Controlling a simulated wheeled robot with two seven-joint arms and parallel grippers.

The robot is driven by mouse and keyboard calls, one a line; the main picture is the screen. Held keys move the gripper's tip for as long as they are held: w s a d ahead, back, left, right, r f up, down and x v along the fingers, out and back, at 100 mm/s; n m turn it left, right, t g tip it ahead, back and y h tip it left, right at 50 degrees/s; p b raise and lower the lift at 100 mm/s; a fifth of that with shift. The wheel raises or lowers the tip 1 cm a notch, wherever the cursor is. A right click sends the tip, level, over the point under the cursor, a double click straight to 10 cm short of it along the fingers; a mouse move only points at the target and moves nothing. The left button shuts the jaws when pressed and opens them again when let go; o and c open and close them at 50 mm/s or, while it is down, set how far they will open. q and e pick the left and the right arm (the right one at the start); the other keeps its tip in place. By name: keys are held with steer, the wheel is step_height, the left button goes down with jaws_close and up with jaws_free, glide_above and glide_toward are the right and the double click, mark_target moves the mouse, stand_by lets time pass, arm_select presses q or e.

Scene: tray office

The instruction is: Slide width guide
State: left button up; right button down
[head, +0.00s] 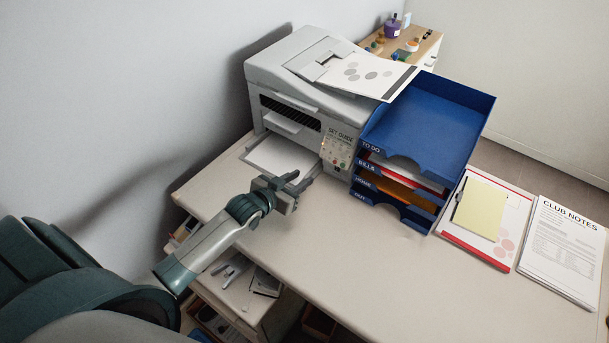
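A grey printer (307,75) stands at the back of the desk against the wall. White paper (281,156) lies in its low front tray. A panel on its front reads "SET GUIDE" (338,146). I cannot make out the width guide itself; it may be hidden behind my gripper or too small to tell. My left gripper (299,180) is just in front of the paper tray, its fingers pointing toward the printer. The fingers are apart, with a narrow gap and nothing seen between them. Whether they touch the tray is unclear. My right gripper is not in view.
A blue stacked letter tray (425,125) stands close to the right of the printer. Printed sheets (367,73) lie on the printer's top. A clipboard with a yellow pad (480,209) and the club notes (558,246) lie farther right. The desk's front middle (370,270) is clear.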

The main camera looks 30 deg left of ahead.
mark_target(314, 171)
arm_select(q)
steer(key=shift+x, duration=1)
steer(key=shift+w+d+f, duration=0.1)
steer(key=shift+w+f, duration=0.1)
steer(key=shift+w, duration=0.25)
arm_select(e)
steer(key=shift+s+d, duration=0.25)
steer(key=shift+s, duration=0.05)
arm_select(q)
steer(key=shift+c, duration=0.3)
